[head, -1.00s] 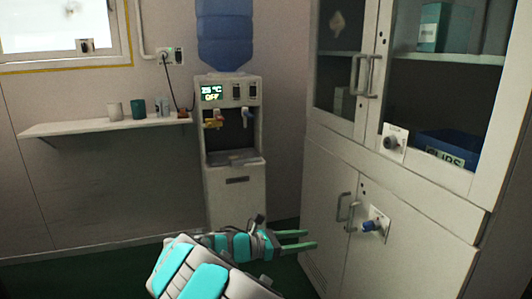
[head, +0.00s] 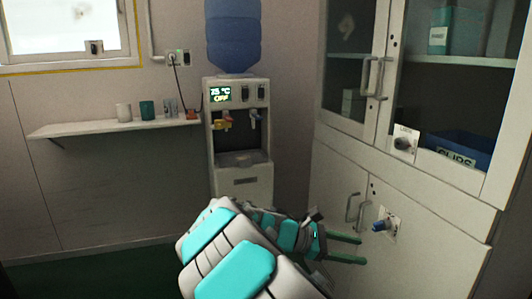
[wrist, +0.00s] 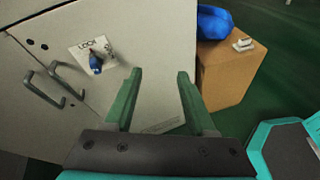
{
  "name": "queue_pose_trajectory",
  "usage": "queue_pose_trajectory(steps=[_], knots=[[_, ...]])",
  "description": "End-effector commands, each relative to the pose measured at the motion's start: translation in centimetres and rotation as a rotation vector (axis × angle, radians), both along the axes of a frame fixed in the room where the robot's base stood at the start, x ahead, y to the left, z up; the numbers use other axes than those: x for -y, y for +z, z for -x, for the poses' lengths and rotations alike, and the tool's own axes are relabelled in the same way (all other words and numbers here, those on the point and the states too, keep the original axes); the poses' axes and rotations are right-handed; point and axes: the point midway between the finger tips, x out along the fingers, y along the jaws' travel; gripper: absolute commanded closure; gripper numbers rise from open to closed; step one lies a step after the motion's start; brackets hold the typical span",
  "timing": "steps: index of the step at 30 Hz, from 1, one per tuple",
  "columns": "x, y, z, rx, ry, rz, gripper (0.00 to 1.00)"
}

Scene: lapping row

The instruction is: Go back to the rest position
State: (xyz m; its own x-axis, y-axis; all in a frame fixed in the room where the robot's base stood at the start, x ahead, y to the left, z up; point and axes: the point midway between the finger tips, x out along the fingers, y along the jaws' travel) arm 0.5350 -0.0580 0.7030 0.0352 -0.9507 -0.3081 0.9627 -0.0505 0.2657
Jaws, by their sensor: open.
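My gripper (head: 347,250) is open and empty, its two green fingers pointing right toward the lower part of the white cabinet (head: 425,235) in the head view. In the wrist view the gripper (wrist: 159,92) shows apart fingers with nothing between them. A blue-handled knob (head: 383,225) on a plate stands on the lower cabinet door, and it also shows in the wrist view (wrist: 96,63) beside the word LOCK. I cannot tell the exact distance from fingers to door.
A water dispenser (head: 240,130) with a blue bottle stands at the back. A wall shelf (head: 90,130) holds cups. In the wrist view a cardboard box (wrist: 228,72) with a blue object (wrist: 213,22) on it stands on the green floor. Cabinet handles (head: 352,207) stick out.

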Motion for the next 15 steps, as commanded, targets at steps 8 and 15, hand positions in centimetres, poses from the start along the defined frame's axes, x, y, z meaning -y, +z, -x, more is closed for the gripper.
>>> queue_pose_trajectory(steps=[8, 15], knots=[[5.6, 0.6, 10.2, 0.238, -0.328, -0.254, 0.44], [5.8, -1.2, 18.7, 0.425, -0.608, -0.488, 0.44]])
